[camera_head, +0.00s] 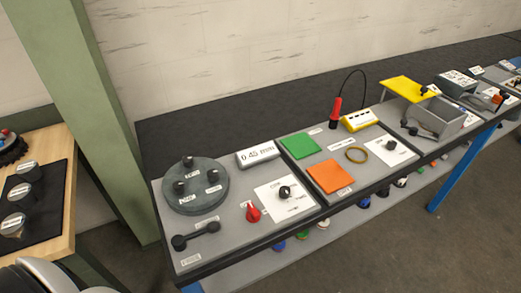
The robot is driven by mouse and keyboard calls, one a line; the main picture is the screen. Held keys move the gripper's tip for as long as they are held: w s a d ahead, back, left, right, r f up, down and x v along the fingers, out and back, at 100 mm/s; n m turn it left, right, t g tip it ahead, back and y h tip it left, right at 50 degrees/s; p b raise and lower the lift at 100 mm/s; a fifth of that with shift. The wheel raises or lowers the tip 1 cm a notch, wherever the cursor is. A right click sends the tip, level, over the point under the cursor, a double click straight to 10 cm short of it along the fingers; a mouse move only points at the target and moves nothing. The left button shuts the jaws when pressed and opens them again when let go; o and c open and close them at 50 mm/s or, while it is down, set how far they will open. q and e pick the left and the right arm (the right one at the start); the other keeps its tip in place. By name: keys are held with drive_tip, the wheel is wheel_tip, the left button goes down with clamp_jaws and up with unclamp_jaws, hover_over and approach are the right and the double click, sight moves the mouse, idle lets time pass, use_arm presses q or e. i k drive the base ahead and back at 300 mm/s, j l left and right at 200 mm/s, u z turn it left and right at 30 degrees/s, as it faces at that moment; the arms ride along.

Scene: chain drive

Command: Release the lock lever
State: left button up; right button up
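A dark lever-like bar with a knob at each end (196,236) lies at the front left corner of the long bench; its label is too small to read. A red knob (253,213) stands to its right. A black knob (285,192) sits on a white labelled plate (298,205). A round grey disc (207,198) with several dark pegs is behind the bar. I cannot tell for sure which of these is the lock lever. Neither gripper shows in the view.
A white display reading 0.45 mm (258,153), a green pad (300,146), an orange pad (329,177) and a red-handled tool (335,113) are on the bench. A grey box (437,116) stands farther right. A green post (95,110) and wooden table (62,205) are left.

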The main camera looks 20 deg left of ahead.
sight(178, 243)
drive_tip(key=u, duration=1.45)
